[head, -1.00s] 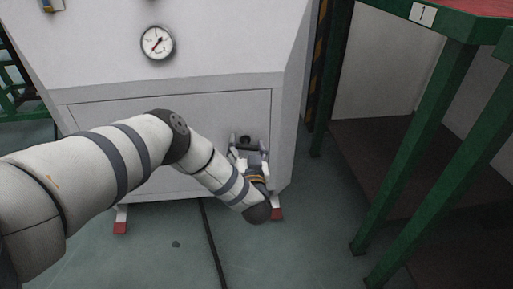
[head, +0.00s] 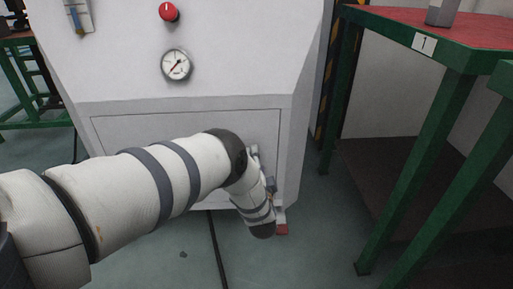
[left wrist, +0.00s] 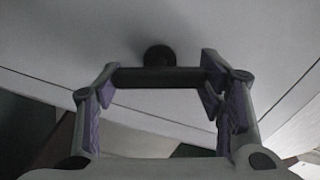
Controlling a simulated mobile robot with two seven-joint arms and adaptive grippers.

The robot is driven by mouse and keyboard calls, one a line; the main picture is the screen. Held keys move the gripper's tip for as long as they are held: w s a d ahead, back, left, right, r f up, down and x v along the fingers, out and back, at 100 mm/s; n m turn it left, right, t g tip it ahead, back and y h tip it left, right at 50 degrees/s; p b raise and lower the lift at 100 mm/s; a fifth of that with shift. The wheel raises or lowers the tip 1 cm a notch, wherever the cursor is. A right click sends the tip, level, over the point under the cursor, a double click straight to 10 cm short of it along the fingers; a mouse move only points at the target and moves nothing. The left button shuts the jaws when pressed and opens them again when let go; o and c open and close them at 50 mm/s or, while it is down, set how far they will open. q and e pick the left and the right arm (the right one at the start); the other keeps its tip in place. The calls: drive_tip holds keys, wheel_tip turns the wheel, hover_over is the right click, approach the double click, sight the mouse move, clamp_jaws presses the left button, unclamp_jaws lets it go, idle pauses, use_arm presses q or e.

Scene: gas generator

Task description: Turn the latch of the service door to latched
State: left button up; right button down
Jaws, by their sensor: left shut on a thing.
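The service door (head: 130,132) is a pale panel low on the white generator cabinet, outlined by a thin seam, and looks flush with the cabinet. In the left wrist view the latch (left wrist: 158,77) is a dark bar in front of a round dark boss on the white panel. My left gripper (left wrist: 158,84) is shut on the latch, one finger at each end of the bar. In the head view my left arm covers the latch and most of the gripper (head: 255,152), at the door's right side. I cannot tell the latch's marked position. My right gripper is not in view.
A pressure gauge (head: 176,65) and a red knob (head: 169,12) are on the cabinet above the door. A green-framed table (head: 447,60) marked 1 stands at the right. Grey floor (head: 330,235) lies open between the cabinet and the table.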

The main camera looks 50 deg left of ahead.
use_arm(q)
drive_tip(key=shift+s+a+f+m+b, duration=0.1)
drive_tip(key=shift+m+b, duration=0.2)
drive_tip(key=shift+m, duration=1.9)
drive_tip(key=o, duration=1.7)
drive_tip(key=v, duration=1.2)
